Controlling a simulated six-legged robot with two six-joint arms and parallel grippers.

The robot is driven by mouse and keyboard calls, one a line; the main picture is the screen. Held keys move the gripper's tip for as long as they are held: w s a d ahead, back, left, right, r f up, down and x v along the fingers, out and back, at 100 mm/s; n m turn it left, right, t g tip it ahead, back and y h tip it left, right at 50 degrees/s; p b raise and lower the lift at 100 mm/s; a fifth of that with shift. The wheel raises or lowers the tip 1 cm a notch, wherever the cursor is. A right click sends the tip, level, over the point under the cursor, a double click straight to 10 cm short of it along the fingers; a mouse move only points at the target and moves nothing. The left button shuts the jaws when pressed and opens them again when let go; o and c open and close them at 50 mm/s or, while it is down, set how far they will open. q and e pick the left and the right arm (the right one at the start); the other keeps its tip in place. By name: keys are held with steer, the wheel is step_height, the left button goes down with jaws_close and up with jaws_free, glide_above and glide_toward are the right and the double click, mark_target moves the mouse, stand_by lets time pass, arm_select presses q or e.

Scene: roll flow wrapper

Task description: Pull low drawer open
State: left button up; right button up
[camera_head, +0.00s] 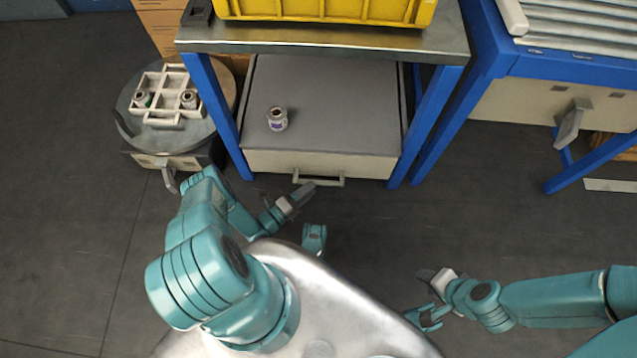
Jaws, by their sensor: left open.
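The low drawer (350,110) is under the metal-topped table with blue legs. Its grey upper surface shows, and its pale front panel (270,163) faces me. A bar handle (318,181) sits at the middle of the front. A small white jar (277,120) with a purple label stands on the grey surface. My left gripper (308,213) is open and empty, just in front of the handle. My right gripper (427,296) looks open and empty, at lower right, away from the drawer.
A yellow crate (320,8) sits on the table (440,42). At left, a round stand (215,125) bears a white divided tray (165,97) with jars. At right is a blue-framed roller conveyor (570,62) with a handle below. The floor before the drawer is clear.

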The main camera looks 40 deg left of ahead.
arm_select(q)
steer(key=b+x, duration=0.1)
steer(key=x, duration=0.4)
steer(key=shift+s, duration=0.1)
jaws_close()
steer(key=shift+s, duration=0.1)
